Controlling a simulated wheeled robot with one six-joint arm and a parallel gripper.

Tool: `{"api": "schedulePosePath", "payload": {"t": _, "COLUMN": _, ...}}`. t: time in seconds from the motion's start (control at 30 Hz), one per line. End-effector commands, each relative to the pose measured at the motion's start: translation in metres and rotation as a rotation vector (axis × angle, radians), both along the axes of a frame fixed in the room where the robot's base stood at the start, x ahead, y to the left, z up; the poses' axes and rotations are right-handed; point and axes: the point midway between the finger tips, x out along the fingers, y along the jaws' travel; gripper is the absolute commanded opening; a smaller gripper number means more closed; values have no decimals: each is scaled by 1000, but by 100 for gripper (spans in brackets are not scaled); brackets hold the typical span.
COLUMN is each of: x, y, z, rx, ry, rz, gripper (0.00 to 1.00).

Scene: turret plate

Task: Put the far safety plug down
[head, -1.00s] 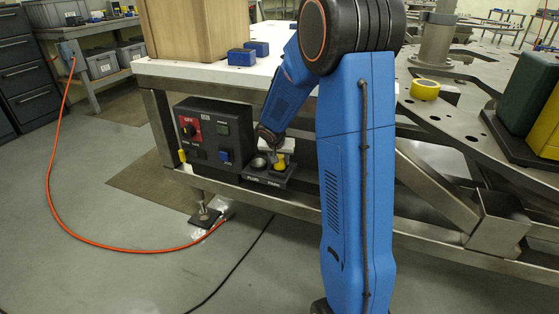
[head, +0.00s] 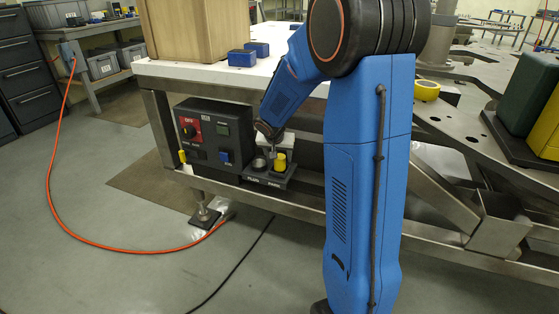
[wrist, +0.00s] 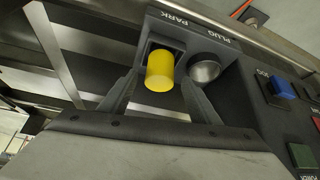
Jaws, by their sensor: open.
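The fingers are open, with a gap visible on each side of the plug. The round metal PLUG socket (wrist: 204,69) beside it is empty. In the head view my gripper (head: 272,143) is small and partly hidden by my own arm.
The control box (head: 210,140) with a red panel and buttons stands left of the holder, under the white tabletop (head: 190,70). Another yellow piece (head: 182,156) is at its left edge. A steel frame rail (head: 300,199) runs below. An orange hose (head: 75,225) lies on the floor.

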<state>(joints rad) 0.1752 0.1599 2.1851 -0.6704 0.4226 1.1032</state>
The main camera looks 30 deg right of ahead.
Motion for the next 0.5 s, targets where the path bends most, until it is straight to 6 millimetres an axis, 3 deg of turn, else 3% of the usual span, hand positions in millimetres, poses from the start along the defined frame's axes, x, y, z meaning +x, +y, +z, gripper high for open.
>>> {"api": "schedulePosePath", "payload": {"t": 0.3, "x": -20, "y": 18, "z": 47, "rx": 1, "ry": -3, "rz": 1, "gripper": 56}}
{"api": "schedulePosePath", "payload": {"t": 0.5, "x": -27, "y": 24, "z": 64, "rx": 0, "ry": -1, "rz": 0, "gripper": 56}}
